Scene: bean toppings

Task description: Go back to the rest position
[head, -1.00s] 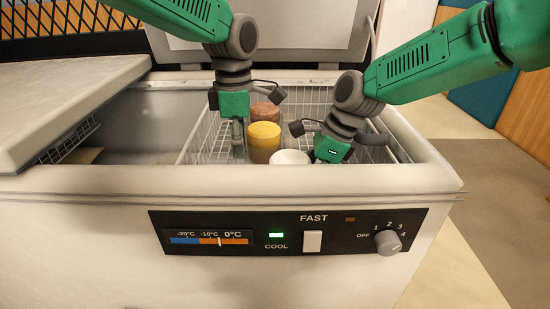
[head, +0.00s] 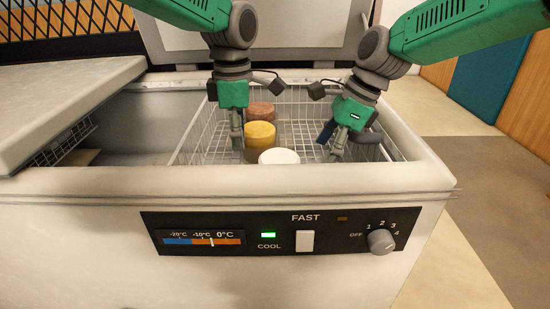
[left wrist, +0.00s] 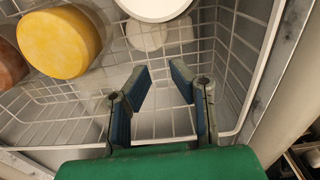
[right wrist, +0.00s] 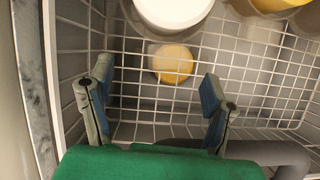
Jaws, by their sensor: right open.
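My left gripper (head: 237,143) hangs over the left side of the wire basket in the freezer, left of the yellow-lidded tub (head: 260,136). Its fingers are apart with nothing between them in the left wrist view (left wrist: 160,82). My right gripper (head: 329,145) is over the right part of the basket, right of the white-lidded tub (head: 279,157). Its fingers are wide apart and empty in the right wrist view (right wrist: 157,90). A brown-lidded tub (head: 261,109) stands behind the yellow one.
The wire basket (head: 200,132) has walls close to both grippers. The freezer's front rim (head: 300,179) lies nearer, above the control panel (head: 290,232). A raised lid (head: 270,42) stands behind.

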